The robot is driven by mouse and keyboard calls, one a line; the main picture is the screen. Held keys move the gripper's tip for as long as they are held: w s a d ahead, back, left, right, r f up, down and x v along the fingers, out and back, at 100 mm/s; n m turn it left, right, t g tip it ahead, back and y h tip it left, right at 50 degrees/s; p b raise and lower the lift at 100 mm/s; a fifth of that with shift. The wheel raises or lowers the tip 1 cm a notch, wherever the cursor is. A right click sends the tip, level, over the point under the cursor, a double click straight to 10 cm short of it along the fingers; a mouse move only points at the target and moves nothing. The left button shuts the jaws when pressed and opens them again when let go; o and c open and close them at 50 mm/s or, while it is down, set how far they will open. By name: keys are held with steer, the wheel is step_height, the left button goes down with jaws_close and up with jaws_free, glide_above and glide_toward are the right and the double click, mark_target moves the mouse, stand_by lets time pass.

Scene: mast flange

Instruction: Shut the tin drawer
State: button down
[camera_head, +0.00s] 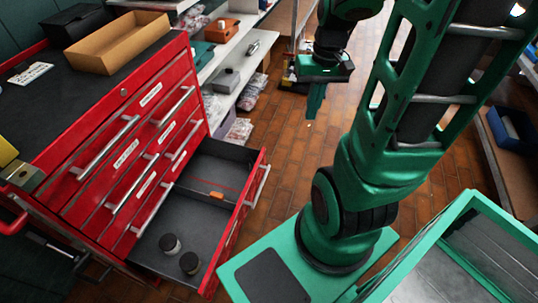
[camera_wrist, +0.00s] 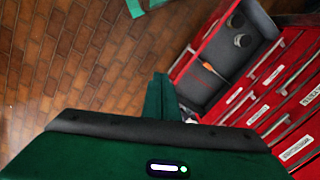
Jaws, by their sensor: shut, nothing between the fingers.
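A red tool cabinet (camera_head: 125,145) stands at the left in the head view. Its bottom drawer (camera_head: 235,222) is pulled out, with a silver bar handle (camera_head: 263,183) on its front. Inside lie two small dark tins (camera_head: 170,245) and an orange-handled tool (camera_head: 217,195). The open drawer also shows at the upper right of the wrist view (camera_wrist: 199,42), with the tins at its far end. My gripper (camera_head: 314,103) is shut and empty, raised over the floor beyond the drawer and apart from it. Its fingers show in the wrist view (camera_wrist: 160,98).
Shelves with goods (camera_head: 235,60) stand behind. A blue bin (camera_head: 510,130) is at the right. Brick-patterned floor (camera_head: 285,140) is clear between drawer and gripper.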

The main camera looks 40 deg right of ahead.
steer(key=w+d+f+y, duration=0.2)
steer(key=w+d+f, duration=0.1)
steer(key=w+f, duration=0.5)
steer(key=m+t+y, duration=0.3)
steer(key=m+t, duration=0.2)
steer(key=t, duration=0.2)
glide_toward(263, 156)
steer(key=shift+x, duration=2.7)
steer(key=shift+a, duration=0.2)
